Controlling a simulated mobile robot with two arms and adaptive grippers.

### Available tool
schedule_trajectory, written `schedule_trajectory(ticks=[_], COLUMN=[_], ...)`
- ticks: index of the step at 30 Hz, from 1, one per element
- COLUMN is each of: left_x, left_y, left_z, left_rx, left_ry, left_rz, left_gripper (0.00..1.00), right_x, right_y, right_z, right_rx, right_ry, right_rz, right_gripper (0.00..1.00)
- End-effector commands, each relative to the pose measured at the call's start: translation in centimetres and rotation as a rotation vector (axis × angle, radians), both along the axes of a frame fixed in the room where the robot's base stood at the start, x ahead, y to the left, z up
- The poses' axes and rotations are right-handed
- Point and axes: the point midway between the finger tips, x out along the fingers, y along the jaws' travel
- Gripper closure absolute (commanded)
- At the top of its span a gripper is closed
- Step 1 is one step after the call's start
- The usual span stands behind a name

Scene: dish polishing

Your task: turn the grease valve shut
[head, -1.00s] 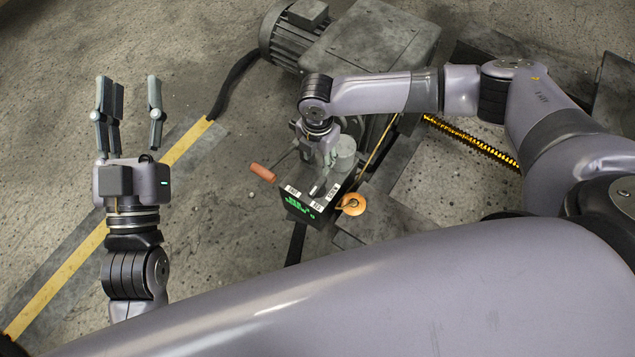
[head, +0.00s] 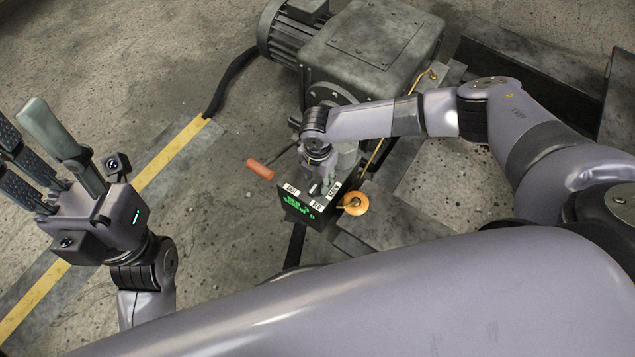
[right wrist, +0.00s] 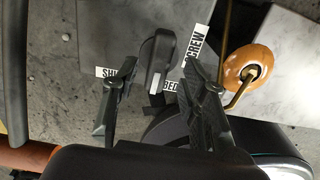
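The grease valve is a small dark box (head: 292,209) with white labels on its top and green lit text on its front. In the right wrist view its dark lever (right wrist: 160,55) stands between the fingers of my right gripper (right wrist: 157,90). The labels there read SCREW, BED and a partly hidden one starting SH. The lever's white-marked narrow end is by the BED label. The right fingers are spread, with visible gaps on both sides of the lever. In the head view the right gripper (head: 322,182) is over the box. My left gripper (head: 38,145) is open and empty at the left.
An orange round part (head: 355,203) with a brass pipe sits right beside the box. A red-orange handle (head: 260,168) sticks out at its left. A grey motor and gearbox (head: 370,45) stand behind. Bare concrete floor with a yellow stripe (head: 175,150) lies left.

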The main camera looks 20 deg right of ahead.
Motion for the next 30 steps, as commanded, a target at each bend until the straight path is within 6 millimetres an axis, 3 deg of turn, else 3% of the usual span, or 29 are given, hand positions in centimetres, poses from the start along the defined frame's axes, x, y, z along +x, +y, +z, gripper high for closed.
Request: schedule_trajectory(ticks=[1, 6, 16, 30], left_x=[0.0, 0.1, 0.1, 0.1], left_y=[0.0, 0.0, 0.0, 0.0], left_z=[-0.7, -1.1, -1.1, -1.1], left_rx=[0.001, 0.001, 0.002, 0.002], left_ry=[0.002, 0.003, 0.005, 0.006], left_rz=[0.000, 0.000, 0.000, 0.000], left_gripper=[0.60, 0.60, 0.60, 0.60], right_x=[0.1, 0.1, 0.1, 0.1], right_y=[0.1, 0.0, 0.0, 0.0], right_z=[-1.0, -2.1, -2.2, -2.2], right_rx=[0.001, 0.000, 0.001, 0.001], right_ry=[-0.001, -0.001, -0.001, -0.001], right_rz=[0.000, -0.001, -0.001, -0.001], right_gripper=[0.60, 0.60, 0.61, 0.92])
